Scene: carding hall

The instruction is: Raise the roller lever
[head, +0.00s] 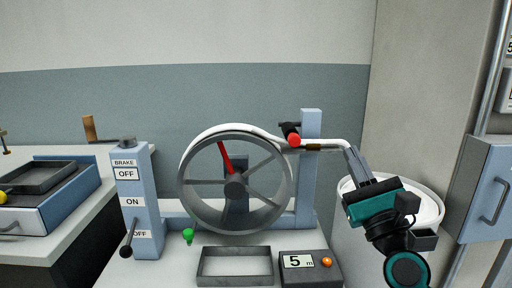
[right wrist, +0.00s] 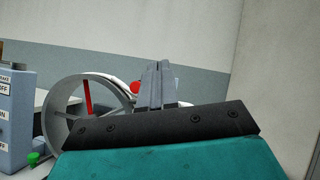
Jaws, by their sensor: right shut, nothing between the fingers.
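The roller lever is a dark arm on the blue-grey post (head: 311,170), ending in a red ball knob (head: 294,140) right of the wheel's top. The knob sits close to the white sliver (head: 330,142) that runs over the wheel. My right gripper (head: 352,152) is right of the knob and apart from it in the picture, its grey fingers together and empty. In the right wrist view the shut fingers (right wrist: 156,66) stand upright, with the red knob (right wrist: 135,87) just left of them, partly hidden. My left gripper is not in view.
The large grey wheel (head: 185,184) with a red spoke stands on the bench. A brake post (head: 130,180) with a black-knobbed handle is at its left. A grey tray (head: 235,282) and a "5 m" counter box (head: 308,277) lie in front. A white can (head: 431,212) stands behind my right arm.

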